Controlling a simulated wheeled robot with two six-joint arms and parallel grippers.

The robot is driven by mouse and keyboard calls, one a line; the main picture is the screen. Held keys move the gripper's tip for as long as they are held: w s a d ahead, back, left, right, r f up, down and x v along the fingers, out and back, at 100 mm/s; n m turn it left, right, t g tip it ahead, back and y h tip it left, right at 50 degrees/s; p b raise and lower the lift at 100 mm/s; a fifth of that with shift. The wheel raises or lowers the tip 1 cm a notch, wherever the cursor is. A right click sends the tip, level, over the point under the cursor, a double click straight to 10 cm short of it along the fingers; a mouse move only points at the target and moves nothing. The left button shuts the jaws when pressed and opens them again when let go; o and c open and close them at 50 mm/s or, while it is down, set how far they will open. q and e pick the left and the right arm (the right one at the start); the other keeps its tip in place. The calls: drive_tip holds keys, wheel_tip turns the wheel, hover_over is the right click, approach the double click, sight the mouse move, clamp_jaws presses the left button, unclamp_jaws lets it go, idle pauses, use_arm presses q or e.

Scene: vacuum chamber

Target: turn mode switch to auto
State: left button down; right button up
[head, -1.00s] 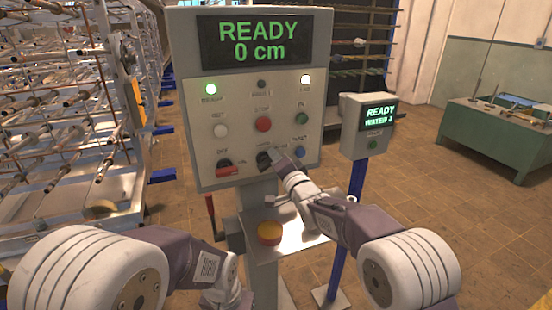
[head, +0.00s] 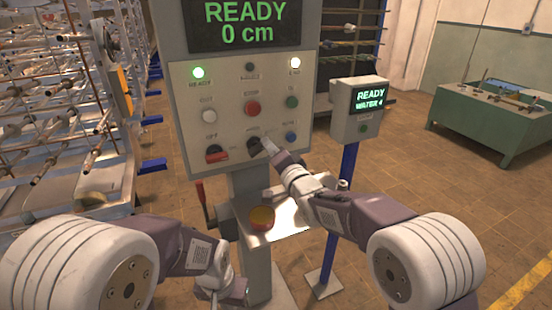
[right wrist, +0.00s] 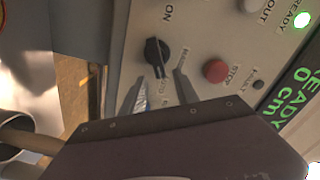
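The mode switch is a black rotary knob (head: 254,144) low on the control panel (head: 183,121), below the red button. In the right wrist view the knob (right wrist: 157,53) has a narrow grip bar; its pointed setting is too small to read surely. My right gripper (head: 268,148) is right at the knob. In the right wrist view its fingers (right wrist: 160,82) are apart, one on each side of the knob's near end, with gaps visible. My left gripper (head: 234,292) hangs low, left of the panel's post; its fingers are not clear.
A small display box (head: 360,110) stands on a blue post to the right.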

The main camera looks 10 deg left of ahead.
drive_tip(key=v, duration=0.4)
drive_tip(key=shift+s+d, duration=0.25)
drive_tip(key=shift+s, duration=0.1)
